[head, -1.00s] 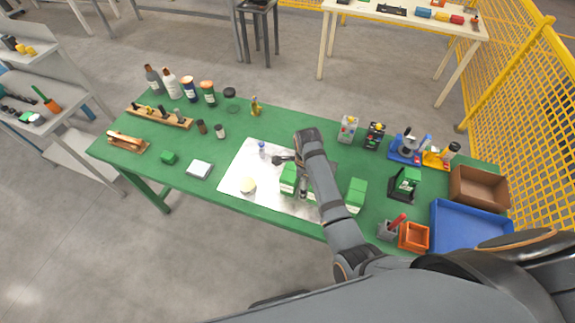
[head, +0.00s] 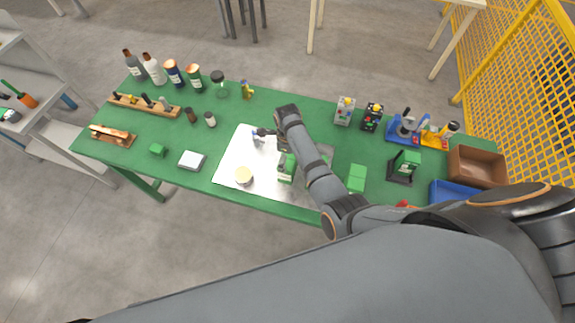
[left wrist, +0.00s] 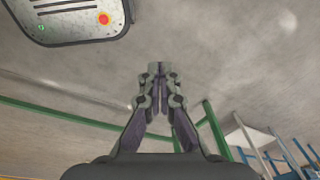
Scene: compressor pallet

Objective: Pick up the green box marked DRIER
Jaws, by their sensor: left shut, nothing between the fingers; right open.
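A green box (head: 286,170) with a pale lower part stands on the white sheet (head: 232,160) in the head view, partly hidden by my right arm. Another green box (head: 357,178) stands to the right of the arm. The markings are too small to read, so I cannot tell which is marked DRIER. My right gripper (head: 286,150) is open, just above the first box; the wrist partly hides it, and I cannot tell whether it touches. My left gripper (left wrist: 158,70) is shut and empty in the left wrist view, away from the table.
A black stand with a green part (head: 404,166) is to the right. A brown bin (head: 477,167) and blue tray (head: 452,193) sit at the right end.

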